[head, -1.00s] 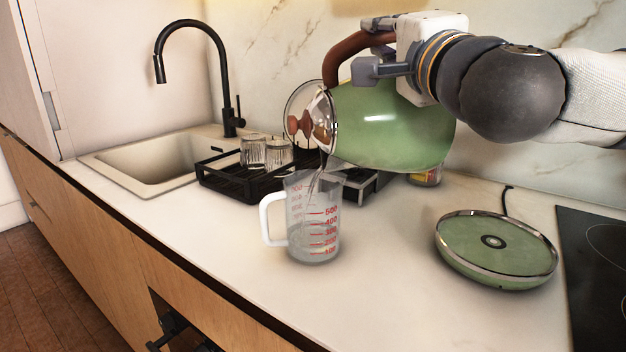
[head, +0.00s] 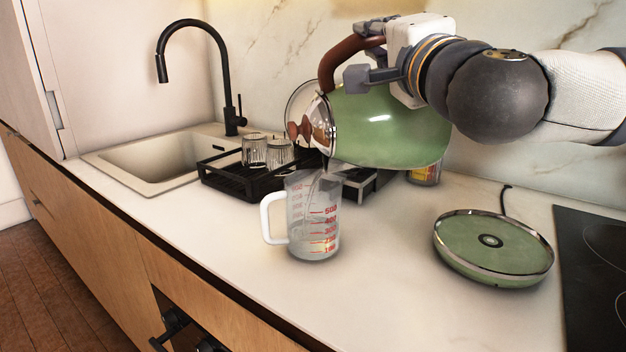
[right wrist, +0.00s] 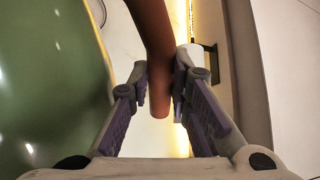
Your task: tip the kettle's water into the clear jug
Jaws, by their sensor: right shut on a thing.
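My right gripper (head: 376,62) is shut on the brown handle (head: 345,50) of the green kettle (head: 395,128). The right wrist view also shows the handle (right wrist: 153,50) between its fingers, with the kettle's green side (right wrist: 50,90) at left. The kettle is tipped to the left, its lid hanging open and its spout end above the clear jug (head: 325,212). A thin stream of water (head: 318,185) runs down into the jug, which stands upright on the counter with some water low inside. The jug's white handle (head: 268,222) points left. My left gripper is not in view.
A black rack (head: 235,180) with glasses (head: 254,150) stands behind the jug, beside the sink (head: 135,165) and black tap (head: 232,120). The green kettle base (head: 492,245) lies at right, near the dark hob (head: 590,260). The front counter is clear.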

